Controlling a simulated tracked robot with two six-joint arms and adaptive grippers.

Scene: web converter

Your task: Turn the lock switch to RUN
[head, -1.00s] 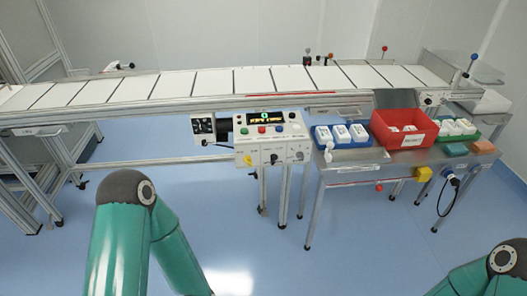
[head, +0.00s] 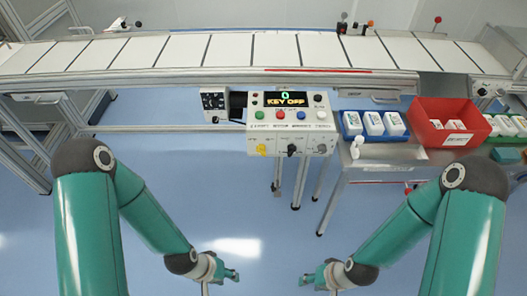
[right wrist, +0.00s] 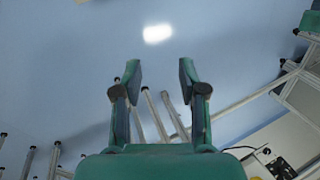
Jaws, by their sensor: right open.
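The control box (head: 290,125) hangs at the front edge of the conveyor. Its display (head: 286,99) reads "0" and "KEY OFF". Its lower front carries a yellow switch (head: 262,149), a black knob (head: 291,149) and another small control (head: 321,148); I cannot tell which is the lock switch, and the labels are too small to read. My left gripper (head: 233,274) is low in the head view, below the box and apart from it; its opening is unclear. My right gripper (head: 305,278) is also low and apart from the box. In the right wrist view it (right wrist: 160,76) is open and empty.
The conveyor (head: 220,50) runs across the back. A steel side table (head: 385,158) at right holds a blue tray (head: 374,137) of white packs and a red bin (head: 449,123). The blue floor (head: 270,215) before the box is clear.

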